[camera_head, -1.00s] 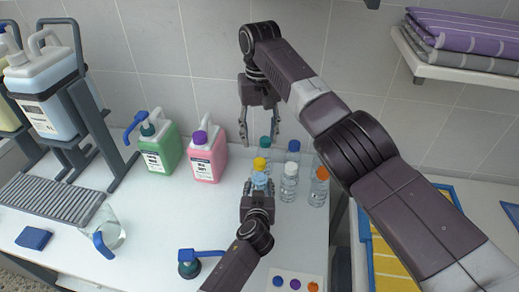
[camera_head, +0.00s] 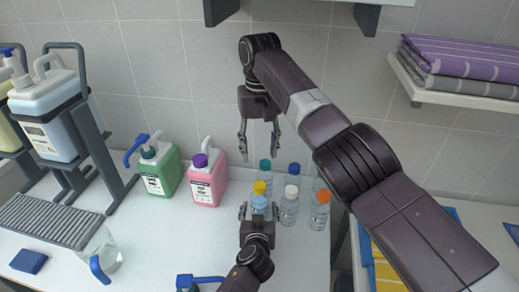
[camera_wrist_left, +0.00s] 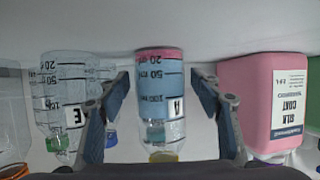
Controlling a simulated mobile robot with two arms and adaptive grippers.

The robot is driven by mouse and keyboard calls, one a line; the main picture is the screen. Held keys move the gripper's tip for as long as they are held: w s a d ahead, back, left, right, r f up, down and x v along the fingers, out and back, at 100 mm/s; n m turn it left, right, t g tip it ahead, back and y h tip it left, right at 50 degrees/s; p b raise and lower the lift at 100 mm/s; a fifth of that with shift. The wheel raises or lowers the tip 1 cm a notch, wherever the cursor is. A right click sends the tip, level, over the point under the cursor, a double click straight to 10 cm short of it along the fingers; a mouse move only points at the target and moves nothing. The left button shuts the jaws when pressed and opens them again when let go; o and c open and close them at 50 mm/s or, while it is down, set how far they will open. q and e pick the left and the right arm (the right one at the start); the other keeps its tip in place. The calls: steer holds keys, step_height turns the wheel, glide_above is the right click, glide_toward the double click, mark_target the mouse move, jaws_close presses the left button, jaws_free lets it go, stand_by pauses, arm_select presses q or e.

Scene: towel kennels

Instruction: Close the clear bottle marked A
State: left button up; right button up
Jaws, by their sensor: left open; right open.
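The clear bottle marked A (camera_wrist_left: 172,115) stands between the fingers of my left gripper in the left wrist view, with its yellow cap (camera_wrist_left: 164,157) at the picture's bottom. Pink and blue show through the bottle. In the head view its yellow cap (camera_head: 260,187) is just beyond my left gripper (camera_head: 259,211). This gripper is open, with a finger on each side of the bottle; gaps show beside it. My right gripper (camera_head: 260,155) is open and empty, pointing down above and behind the bottles. Whether the yellow cap is tight cannot be told.
Close by stand bottles with teal (camera_head: 265,166), blue (camera_head: 293,169), white (camera_head: 291,191) and orange (camera_head: 322,196) caps. Bottle E (camera_wrist_left: 75,115) is beside A. A pink jug (camera_head: 207,183) and green jug (camera_head: 162,172) stand left. A shelf (camera_head: 455,90) hangs right.

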arm_select(q)
steer(key=shift+s, duration=0.1)
steer(key=v, duration=1.1)
steer(key=shift+s+r, duration=0.15)
steer(key=shift+s, duration=0.25)
steer(key=shift+s, duration=0.1)
